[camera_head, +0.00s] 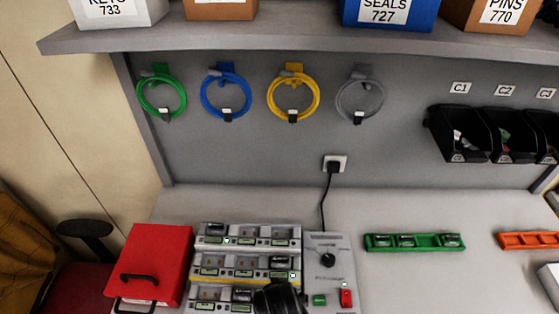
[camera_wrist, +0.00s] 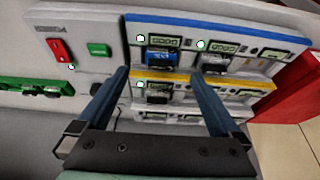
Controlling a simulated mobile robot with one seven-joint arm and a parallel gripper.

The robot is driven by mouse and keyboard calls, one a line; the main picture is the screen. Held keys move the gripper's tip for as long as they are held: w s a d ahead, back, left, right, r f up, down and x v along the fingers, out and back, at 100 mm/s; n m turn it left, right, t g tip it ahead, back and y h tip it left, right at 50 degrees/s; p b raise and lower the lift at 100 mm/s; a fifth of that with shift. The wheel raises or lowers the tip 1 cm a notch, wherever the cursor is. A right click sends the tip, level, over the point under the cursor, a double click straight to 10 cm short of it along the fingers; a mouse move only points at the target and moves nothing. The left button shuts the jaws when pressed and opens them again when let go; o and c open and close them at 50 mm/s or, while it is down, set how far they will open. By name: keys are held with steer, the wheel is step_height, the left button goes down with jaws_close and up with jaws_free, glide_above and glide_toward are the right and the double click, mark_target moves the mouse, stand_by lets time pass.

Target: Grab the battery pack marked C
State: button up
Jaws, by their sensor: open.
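More packs lie in the green tray (camera_head: 428,243). The letters on the packs are too small to read, so I cannot tell which is C. My gripper (camera_wrist: 158,77) is open and empty, its fingers pointing at the pumps with the packs showing between and beyond them.
A grey panel with a black knob (camera_head: 328,260) and red switch adjoins the pumps. A red case (camera_head: 155,262) stands at the left. An orange tray (camera_head: 530,240) is at the right. Coiled cables hang on the back wall. The counter around the green tray is clear.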

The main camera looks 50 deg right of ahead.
steer(key=shift+p+x, duration=0.7)
steer(key=shift+x, duration=1.8)
steer(key=shift+w+d, duration=0.15)
steer(key=shift+w, duration=0.05)
steer(key=shift+r, duration=0.1)
jaws_close()
